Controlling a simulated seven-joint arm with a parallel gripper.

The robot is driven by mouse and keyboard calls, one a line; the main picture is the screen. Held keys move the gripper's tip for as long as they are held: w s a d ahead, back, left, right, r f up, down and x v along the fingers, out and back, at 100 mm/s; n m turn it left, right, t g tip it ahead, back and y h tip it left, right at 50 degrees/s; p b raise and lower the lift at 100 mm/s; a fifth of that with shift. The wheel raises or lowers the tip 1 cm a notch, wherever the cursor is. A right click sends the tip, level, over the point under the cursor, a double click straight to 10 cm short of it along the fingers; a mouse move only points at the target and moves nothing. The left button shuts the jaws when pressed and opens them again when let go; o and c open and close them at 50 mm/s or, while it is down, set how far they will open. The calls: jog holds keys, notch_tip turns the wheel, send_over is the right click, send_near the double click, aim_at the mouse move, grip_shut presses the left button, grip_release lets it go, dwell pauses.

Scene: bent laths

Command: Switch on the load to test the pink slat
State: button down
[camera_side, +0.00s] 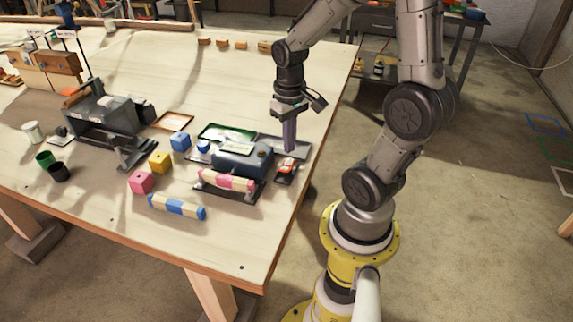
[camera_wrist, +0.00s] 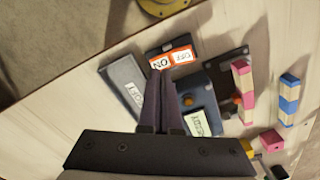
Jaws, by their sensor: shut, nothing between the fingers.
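The pink-and-white banded slat (camera_side: 228,181) lies across the front of a dark blue test machine (camera_side: 240,160). It also shows in the wrist view (camera_wrist: 242,88). A small switch box (camera_side: 286,170) stands to the right of the machine. In the wrist view it carries an orange-edged ON key (camera_wrist: 160,62) and OFF key (camera_wrist: 182,56). My gripper (camera_side: 290,149) is shut and empty, pointing down just behind the switch box. In the wrist view its fingertips (camera_wrist: 160,74) reach the near edge of the ON key; I cannot tell whether they touch it.
A blue-and-white banded slat (camera_side: 177,206) lies at the front of the table. A grey labelled tray (camera_wrist: 128,88) lies beside the switch box. Pink (camera_side: 141,182), yellow (camera_side: 160,162) and blue (camera_side: 180,142) cubes stand left of the machine. A larger grey machine (camera_side: 103,117) stands further left.

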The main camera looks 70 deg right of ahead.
aim_at(287, 163)
jog(key=shift+r, duration=2.05)
jog(key=s+a+r+n+t, duration=0.3)
jog(key=a+r+n+t, duration=0.2)
jog(key=a+r, duration=0.3)
jog(key=a+n, duration=0.1)
jog(key=a, duration=0.3)
jog(key=shift+s+a+t, duration=0.25)
jog(key=shift+s+t, duration=0.05)
jog(key=shift+s, duration=0.1)
